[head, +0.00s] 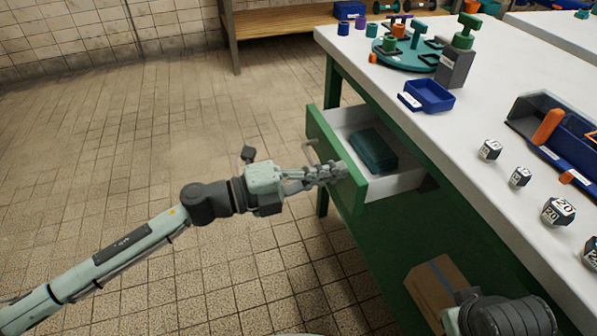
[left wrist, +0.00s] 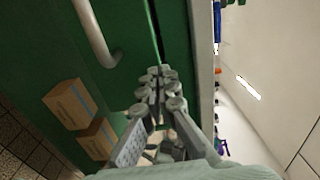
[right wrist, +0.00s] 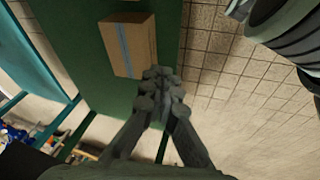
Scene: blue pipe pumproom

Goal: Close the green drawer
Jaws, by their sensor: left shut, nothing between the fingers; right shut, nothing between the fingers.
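The green drawer (head: 335,160) stands open from the green workbench, its front panel pulled out to the left. A dark green box (head: 373,151) lies inside it. My left gripper (head: 336,172) is shut and empty at the drawer's front panel, near the grey handle (head: 312,152); I cannot tell whether it touches. In the left wrist view the shut fingers (left wrist: 162,78) point at the green front, with the handle (left wrist: 97,35) at upper left. My right gripper (right wrist: 160,85) is shut and empty; in its view, a green surface and a cardboard box (right wrist: 130,45) are ahead.
The white benchtop (head: 480,110) holds a blue tray (head: 428,96), a teal round stand (head: 408,52), several numbered dice and a blue bin (head: 560,135). A cardboard box (head: 438,288) sits low under the bench. The tiled floor left of the drawer is clear.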

